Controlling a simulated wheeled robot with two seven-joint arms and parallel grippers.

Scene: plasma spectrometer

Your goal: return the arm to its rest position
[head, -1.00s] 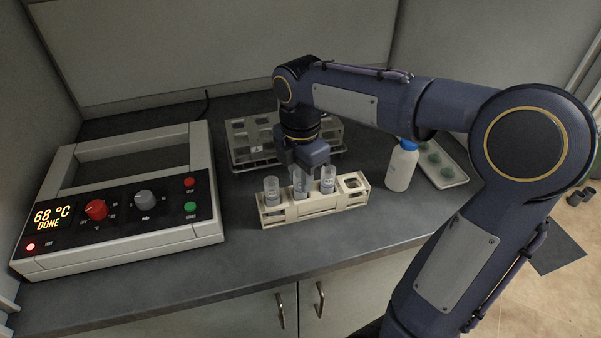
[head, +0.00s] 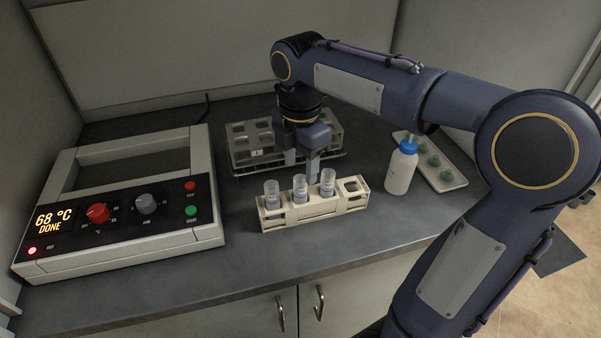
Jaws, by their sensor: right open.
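My right arm (head: 465,100) comes in from the right and reaches over the counter. My right gripper (head: 301,172) points down, open and empty, just behind the cream tube rack (head: 325,207). The rack holds three clear capped-looking tubes upright: a left tube (head: 272,193), a middle tube (head: 300,189) and a right tube (head: 327,183). Its rightmost place is empty. The gripper's fingers appear apart from the tubes, partly in front of the grey rack behind. My left gripper is not in view.
A grey wire rack (head: 240,150) stands behind the gripper. A heater block (head: 130,235) reading 68 °C DONE is at left. A white bottle with a blue cap (head: 401,170) and a tray with green round items (head: 450,178) are at right. The front counter is clear.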

